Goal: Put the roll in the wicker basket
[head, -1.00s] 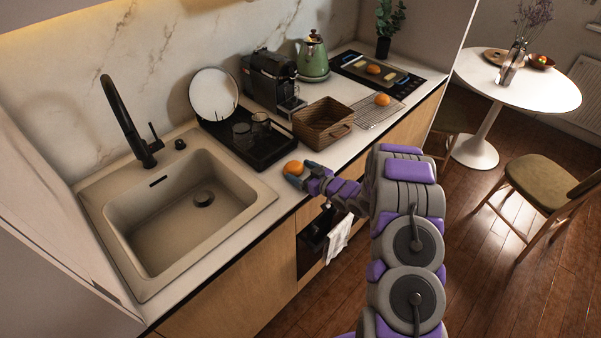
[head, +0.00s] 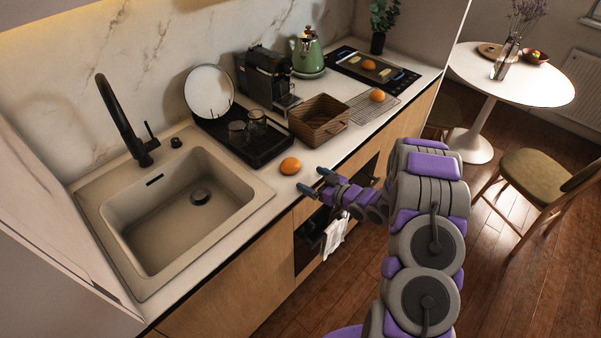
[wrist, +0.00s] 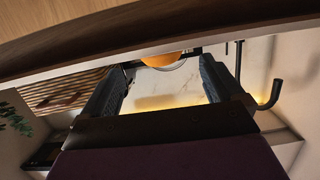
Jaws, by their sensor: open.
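My gripper (head: 316,182) is open and empty at the counter edge, just right of this roll, with a small gap. In the wrist view the roll (wrist: 168,60) shows beyond my spread fingertips (wrist: 166,72), partly cut off by a dark edge. The wicker basket (head: 318,134) stands on the counter behind and right of the roll; it looks empty. Another roll (head: 378,95) is on the wire rack, and one more (head: 368,64) is on a tray on the hob.
A black drying tray (head: 262,153) with glasses and a white plate (head: 209,93) sits left of the basket. The sink (head: 190,205) is at left. A coffee machine (head: 268,78) and green kettle (head: 308,52) stand behind. The wire rack (head: 366,110) is right of the basket.

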